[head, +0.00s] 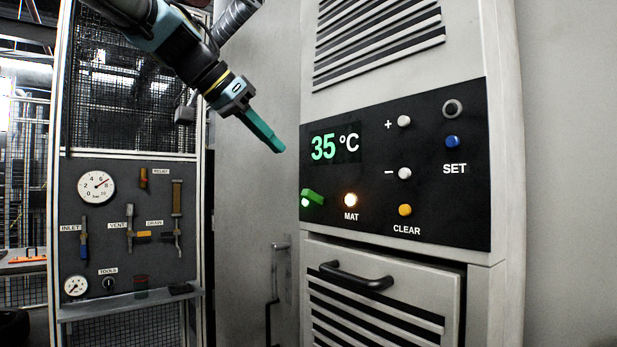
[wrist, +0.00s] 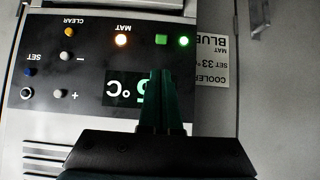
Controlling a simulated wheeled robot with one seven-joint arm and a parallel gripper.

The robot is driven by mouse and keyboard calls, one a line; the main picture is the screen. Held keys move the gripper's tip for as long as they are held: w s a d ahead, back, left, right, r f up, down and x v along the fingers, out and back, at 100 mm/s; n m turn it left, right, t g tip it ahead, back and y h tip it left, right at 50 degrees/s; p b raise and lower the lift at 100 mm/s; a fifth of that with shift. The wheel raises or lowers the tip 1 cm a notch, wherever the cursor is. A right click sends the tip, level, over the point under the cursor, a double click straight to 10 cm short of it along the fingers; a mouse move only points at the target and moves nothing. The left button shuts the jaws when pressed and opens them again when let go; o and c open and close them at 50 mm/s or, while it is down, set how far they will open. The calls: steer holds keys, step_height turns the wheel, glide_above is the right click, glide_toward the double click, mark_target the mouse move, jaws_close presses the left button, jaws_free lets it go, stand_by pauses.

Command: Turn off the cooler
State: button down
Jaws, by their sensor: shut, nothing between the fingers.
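The cooler (head: 412,60) is a tall grey cabinet with a black control panel (head: 440,190). Its display (head: 335,146) reads 35 °C in green. At the panel's lower left is a green switch (head: 314,196) beside a lit green lamp (head: 305,203); the wrist view shows the switch (wrist: 161,40) and lamp (wrist: 184,41) upside down. The MAT lamp (head: 350,200) glows orange. My gripper (head: 278,147) is shut and empty, up and left of the switch, apart from the panel. In the wrist view its green fingers (wrist: 162,78) cover part of the display.
White plus (head: 404,121) and minus (head: 404,173) buttons, a yellow CLEAR button (head: 405,210) and a blue SET button (head: 452,142) sit further right. A black door handle (head: 357,277) juts out below. A gauge board (head: 130,225) stands left. A label (wrist: 210,62) reads COOLER, SET 33.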

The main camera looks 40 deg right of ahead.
mark_target(303, 193)
steer(key=p+x, duration=0.3)
steer(key=x, duration=0.7)
steer(key=shift+w, duration=0.1)
steer(key=shift+a+f, duration=0.1)
steer(key=shift+f, duration=0.1)
steer(key=shift+f+b, duration=0.1)
steer(key=shift+b, duration=0.65)
steer(key=shift+a+b, duration=0.1)
steer(key=shift+b, duration=0.3)
steer(key=shift+h+b, duration=0.3)
steer(key=shift+b, duration=0.15)
